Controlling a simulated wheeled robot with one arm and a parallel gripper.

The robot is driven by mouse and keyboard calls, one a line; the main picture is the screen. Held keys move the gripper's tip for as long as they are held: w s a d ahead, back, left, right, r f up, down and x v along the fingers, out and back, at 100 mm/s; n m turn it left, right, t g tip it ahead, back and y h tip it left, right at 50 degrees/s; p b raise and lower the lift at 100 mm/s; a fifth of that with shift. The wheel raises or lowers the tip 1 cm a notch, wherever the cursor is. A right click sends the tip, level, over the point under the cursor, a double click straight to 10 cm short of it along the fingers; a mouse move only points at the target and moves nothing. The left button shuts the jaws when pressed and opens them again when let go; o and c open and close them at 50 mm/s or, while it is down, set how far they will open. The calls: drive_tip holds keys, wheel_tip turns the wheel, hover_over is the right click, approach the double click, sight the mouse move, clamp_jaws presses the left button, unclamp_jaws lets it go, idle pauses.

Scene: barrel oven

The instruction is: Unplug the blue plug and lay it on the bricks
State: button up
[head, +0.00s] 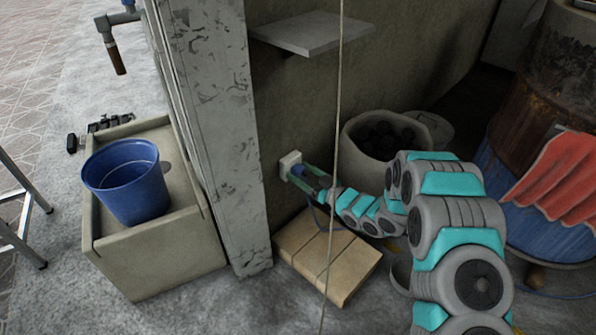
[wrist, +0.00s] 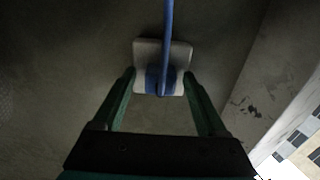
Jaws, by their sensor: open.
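The blue plug (wrist: 153,79) sits in a pale square wall socket (wrist: 145,50), with its blue cord (wrist: 168,20) crossing the wrist view from the plug to the top edge. My gripper (wrist: 159,76) is open, its two green fingers on either side of the plug with gaps showing. In the head view my gripper (head: 307,178) is at the socket (head: 290,162) on the wall, and it hides most of the plug. The bricks (head: 315,262) lie side by side as a low flat block on the floor below the socket.
A concrete pillar (head: 215,130) stands left of the socket, and a grey shelf (head: 312,32) juts out above. A round pot of dark lumps (head: 380,137) stands behind my arm. A thin pale cord (head: 338,90) hangs down in front of the bricks.

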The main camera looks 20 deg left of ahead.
sight(302, 174)
idle(0.4)
clamp_jaws()
idle(0.4)
drive_tip(key=shift+d, duration=0.1)
idle(0.4)
drive_tip(key=shift+b+v, duration=0.3)
drive_tip(key=shift+v, duration=2.6)
